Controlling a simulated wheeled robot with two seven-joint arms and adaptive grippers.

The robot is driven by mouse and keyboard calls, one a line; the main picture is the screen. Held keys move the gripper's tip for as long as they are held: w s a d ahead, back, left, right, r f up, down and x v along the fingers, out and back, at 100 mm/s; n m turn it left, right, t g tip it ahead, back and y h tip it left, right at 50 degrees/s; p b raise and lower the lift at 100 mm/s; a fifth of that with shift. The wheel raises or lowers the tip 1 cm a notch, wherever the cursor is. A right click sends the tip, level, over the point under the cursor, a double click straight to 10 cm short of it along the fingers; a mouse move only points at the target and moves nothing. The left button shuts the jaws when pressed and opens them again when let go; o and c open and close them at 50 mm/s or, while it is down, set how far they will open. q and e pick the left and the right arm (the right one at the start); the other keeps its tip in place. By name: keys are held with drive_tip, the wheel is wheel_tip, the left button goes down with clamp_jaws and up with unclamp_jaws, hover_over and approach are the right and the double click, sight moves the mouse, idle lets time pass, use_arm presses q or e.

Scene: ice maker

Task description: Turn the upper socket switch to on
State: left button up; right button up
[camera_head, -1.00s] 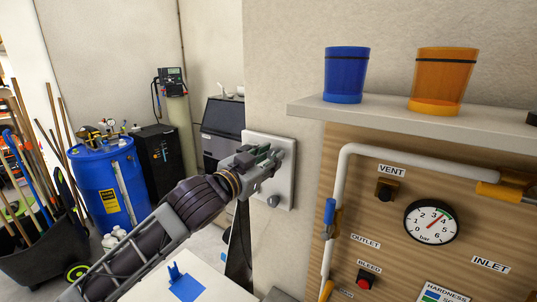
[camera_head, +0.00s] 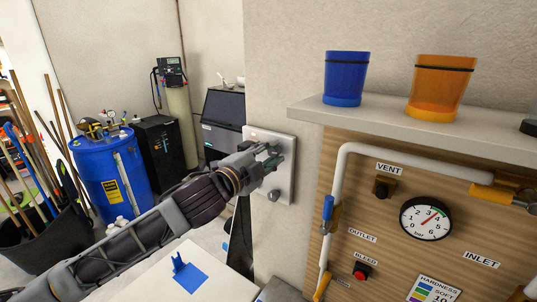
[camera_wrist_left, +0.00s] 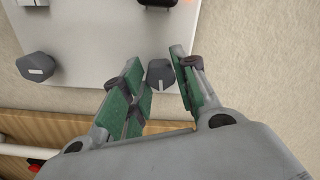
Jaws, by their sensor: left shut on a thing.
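A light grey socket plate (camera_head: 283,178) is fixed on the wall near the middle of the head view. My left gripper (camera_head: 268,158) is at its upper part, with green-padded fingers. In the left wrist view the fingers (camera_wrist_left: 160,82) are on both sides of the upper socket switch (camera_wrist_left: 160,72), a dark grey knob. The gripper is shut on this knob. The lower knob (camera_head: 273,195) is free below the gripper; it also shows in the wrist view (camera_wrist_left: 36,66) with a pale mark. The fingers hide the upper knob in the head view. My right gripper is not in view.
A wooden panel (camera_head: 395,160) with pipes, valves and a gauge (camera_head: 426,219) stands close on the right. A shelf (camera_head: 440,131) above it holds a blue cup (camera_head: 346,77) and an orange cup (camera_head: 441,85). A white surface (camera_head: 150,280) lies below my left arm.

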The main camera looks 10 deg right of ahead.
use_arm(q)
drive_tip(key=shift+m, duration=0.9)
drive_tip(key=o, duration=1)
drive_tip(key=v, duration=1.2)
idle(0.3)
